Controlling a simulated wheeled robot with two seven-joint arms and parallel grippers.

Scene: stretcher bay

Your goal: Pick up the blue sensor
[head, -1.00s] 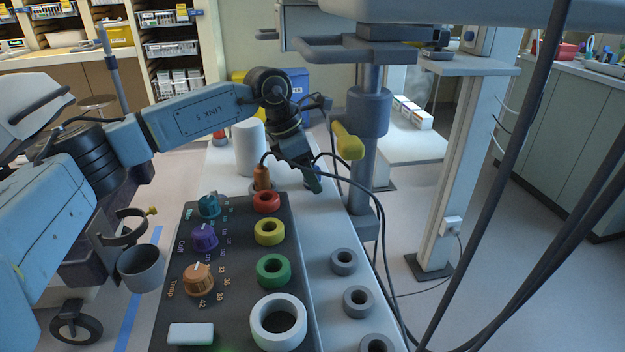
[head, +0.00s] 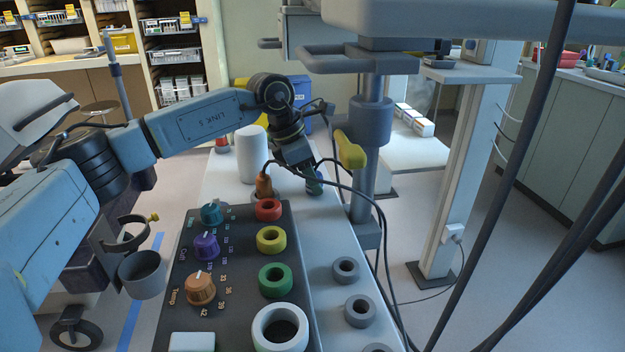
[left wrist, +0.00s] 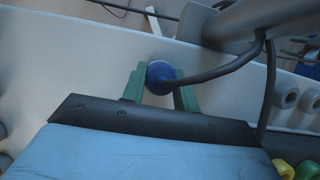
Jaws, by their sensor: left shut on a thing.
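The blue sensor (left wrist: 158,74) shows in the left wrist view as a round blue top with a dark cable running off to the right. My left gripper (left wrist: 159,88) has its two green fingers on either side of it and is shut on it. In the head view my left gripper (head: 313,184) is low over the far part of the white top; its fingers and arm mostly hide the sensor there. I cannot tell whether the sensor still touches the surface. My right gripper is in neither view.
A dark panel (head: 235,318) carries knobs and coloured ring sockets. An orange plug (head: 264,186) with a cable stands just left of the gripper. A white cylinder (head: 251,155) stands behind. Grey sockets (head: 345,270) line the right side. A grey post (head: 367,150) and hanging cables are close on the right.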

